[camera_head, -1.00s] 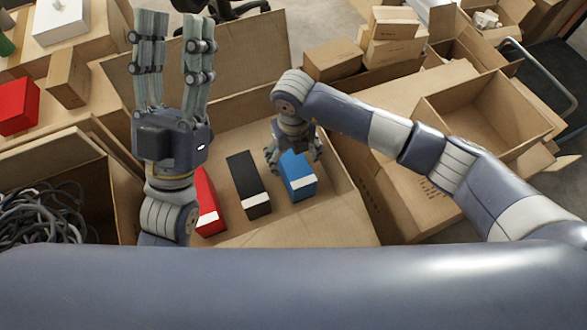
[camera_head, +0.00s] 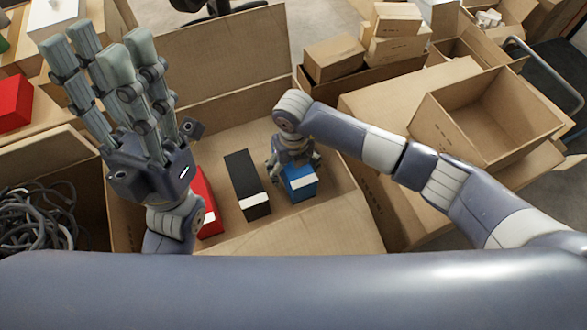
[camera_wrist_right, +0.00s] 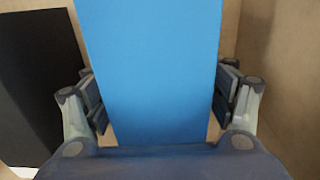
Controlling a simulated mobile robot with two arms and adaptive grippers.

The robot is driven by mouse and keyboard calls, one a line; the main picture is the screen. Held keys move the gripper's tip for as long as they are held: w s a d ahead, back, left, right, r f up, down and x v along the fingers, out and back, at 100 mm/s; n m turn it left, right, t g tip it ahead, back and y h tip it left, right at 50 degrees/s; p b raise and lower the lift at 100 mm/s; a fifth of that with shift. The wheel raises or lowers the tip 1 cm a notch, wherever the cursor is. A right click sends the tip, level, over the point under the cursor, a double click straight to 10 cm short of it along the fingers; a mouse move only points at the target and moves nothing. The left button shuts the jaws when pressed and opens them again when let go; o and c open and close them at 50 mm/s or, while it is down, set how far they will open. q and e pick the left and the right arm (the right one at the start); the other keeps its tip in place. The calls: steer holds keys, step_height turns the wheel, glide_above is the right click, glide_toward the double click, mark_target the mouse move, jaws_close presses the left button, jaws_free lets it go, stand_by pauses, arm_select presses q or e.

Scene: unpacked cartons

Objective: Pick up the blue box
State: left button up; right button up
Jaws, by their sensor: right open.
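The blue box (camera_head: 300,188) stands in the open carton (camera_head: 330,222), at the right end of a row with a black box and a red box. A white label shows on its near edge. In the right wrist view the blue box (camera_wrist_right: 150,55) fills the middle. My right gripper (camera_head: 296,165) is over it from above, with open fingers on its left and right sides. A narrow gap shows beside the fingers in the right wrist view (camera_wrist_right: 158,98). My left gripper (camera_head: 98,52) is raised at the left, its fingers spread and empty.
The black box (camera_head: 246,178) stands to the left of the blue box, and the red box (camera_head: 207,200) is further left. The carton's walls enclose them. A carton of cables (camera_head: 45,215) is at the left; an empty carton (camera_head: 485,120) is at the right.

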steer(key=shift+c, duration=0.4)
steer(key=c, duration=1.3)
steer(key=shift+c, duration=0.7)
steer(key=shift+r, duration=0.1)
